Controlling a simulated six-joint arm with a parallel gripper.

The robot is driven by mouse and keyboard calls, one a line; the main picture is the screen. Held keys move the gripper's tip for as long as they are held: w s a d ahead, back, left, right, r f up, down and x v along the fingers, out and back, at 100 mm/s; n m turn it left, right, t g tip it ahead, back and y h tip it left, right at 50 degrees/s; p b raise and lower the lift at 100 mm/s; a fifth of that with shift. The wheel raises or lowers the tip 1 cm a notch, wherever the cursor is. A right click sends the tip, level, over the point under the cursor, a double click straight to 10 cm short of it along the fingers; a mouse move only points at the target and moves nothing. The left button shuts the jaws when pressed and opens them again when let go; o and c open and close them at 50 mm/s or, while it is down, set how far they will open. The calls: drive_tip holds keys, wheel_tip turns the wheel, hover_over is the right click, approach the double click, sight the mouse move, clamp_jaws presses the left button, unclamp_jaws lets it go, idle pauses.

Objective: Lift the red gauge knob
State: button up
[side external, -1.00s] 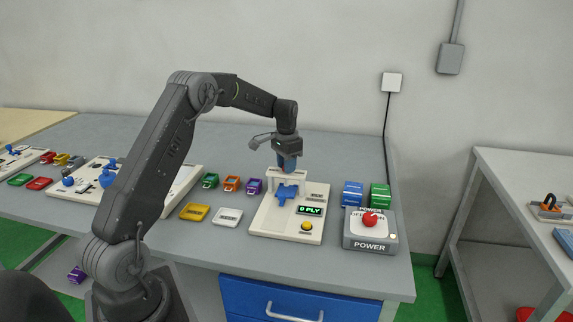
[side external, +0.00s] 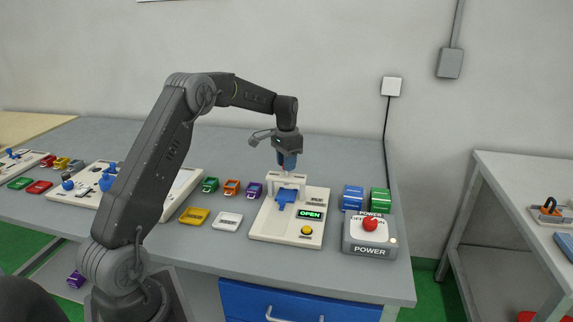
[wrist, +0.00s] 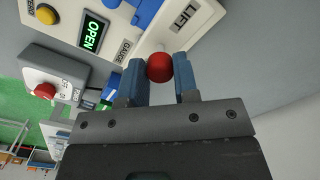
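The red gauge knob (wrist: 159,67) is a small red ball between my blue fingertips in the wrist view, touching or nearly touching both. My gripper (side external: 287,163) is above the back of the cream gauge station (side external: 265,235), over its white bridge (side external: 287,179). In the side view the fingers hide the knob, and a short pale stem shows beneath them. In the wrist view my gripper (wrist: 160,75) looks shut on the knob, close to the LIFT label (wrist: 184,14). The station's display (side external: 311,215) reads OPEN in green.
A grey power box (side external: 369,247) with a red knob stands right of the station. Blue (side external: 353,197) and green (side external: 380,200) blocks sit behind it. Yellow (side external: 194,216) and white (side external: 227,221) flat pieces and small coloured trays lie to the left.

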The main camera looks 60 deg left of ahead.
drive_tip(key=o, duration=0.4)
drive_tip(key=shift+r, duration=0.15)
drive_tip(key=shift+o, duration=0.2)
wheel_tip(320, 180, up, 14)
idle(0.6)
drive_tip(key=s+d+r+t, duration=0.1)
drive_tip(key=s+d+r, duration=0.2)
drive_tip(key=s+d, duration=0.45)
drive_tip(key=s+d+r+t, duration=0.2)
drive_tip(key=s+d+r, duration=0.2)
drive_tip(key=d, duration=0.7)
drive_tip(key=s+d+f+t, duration=0.1)
drive_tip(key=s+d+f, duration=0.3)
drive_tip(key=s, duration=0.4)
drive_tip(key=s+d+f+t, duration=0.1)
drive_tip(key=s+d+f, duration=0.3)
drive_tip(key=s, duration=0.5)
drive_tip(key=shift+d+t, duration=0.3)
drive_tip(key=shift+d, duration=0.55)
